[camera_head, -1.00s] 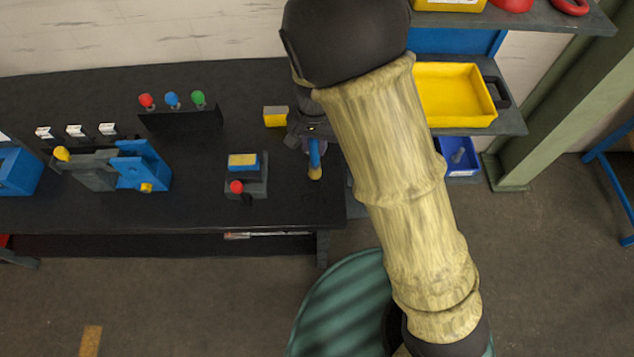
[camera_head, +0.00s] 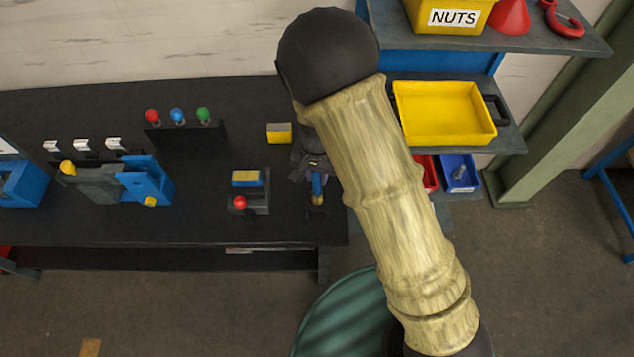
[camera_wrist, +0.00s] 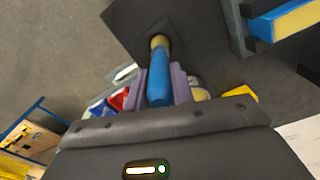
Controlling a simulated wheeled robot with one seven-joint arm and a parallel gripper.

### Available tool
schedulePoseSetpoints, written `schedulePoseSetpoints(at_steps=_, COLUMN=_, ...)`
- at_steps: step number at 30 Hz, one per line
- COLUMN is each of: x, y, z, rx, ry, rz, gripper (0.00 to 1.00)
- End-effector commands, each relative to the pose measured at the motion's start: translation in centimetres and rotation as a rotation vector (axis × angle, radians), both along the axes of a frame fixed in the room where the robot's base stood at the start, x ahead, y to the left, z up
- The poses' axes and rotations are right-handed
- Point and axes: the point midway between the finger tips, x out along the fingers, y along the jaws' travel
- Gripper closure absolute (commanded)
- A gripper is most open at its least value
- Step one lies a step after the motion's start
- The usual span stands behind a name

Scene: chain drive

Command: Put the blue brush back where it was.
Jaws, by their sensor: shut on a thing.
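My gripper (camera_head: 314,172) is shut on the blue brush and holds it upright, tan end down, over the right end of the dark bench. In the head view the blue brush (camera_head: 317,184) shows below the jaws, its tan end just above or at a small dark piece (camera_head: 316,214) on the bench. My arm hides part of the gripper.
Left of the gripper stands a grey block with a blue-yellow top and red knob (camera_head: 240,203). A yellow-grey block (camera_head: 279,133) lies behind. A rack with red, blue and green knobs (camera_head: 185,135) stands farther left. Shelves with a yellow tray (camera_head: 398,112) are right.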

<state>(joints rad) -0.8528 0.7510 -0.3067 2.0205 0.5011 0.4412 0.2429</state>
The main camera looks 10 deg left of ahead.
Motion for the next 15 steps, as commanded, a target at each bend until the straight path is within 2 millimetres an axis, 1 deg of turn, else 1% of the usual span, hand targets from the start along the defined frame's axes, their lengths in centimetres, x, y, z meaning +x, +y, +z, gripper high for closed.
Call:
schedulePoseSetpoints(at_steps=4, x=0.0, y=0.0, z=-0.7, rx=-0.001, ry=0.002, rz=-0.002, gripper=0.99)
schedulePoseSetpoints(at_steps=9, x=0.0, y=-0.1, z=-3.1, rx=-0.002, ry=0.003, rz=-0.003, gripper=0.99)
schedulePoseSetpoints(at_steps=11, x=0.0, y=-0.1, z=-3.7, rx=-0.002, ry=0.003, rz=-0.002, gripper=0.99)
schedulePoseSetpoints(at_steps=15, x=0.0, y=0.0, z=-4.2, rx=0.001, ry=0.0, rz=-0.001, gripper=0.99)
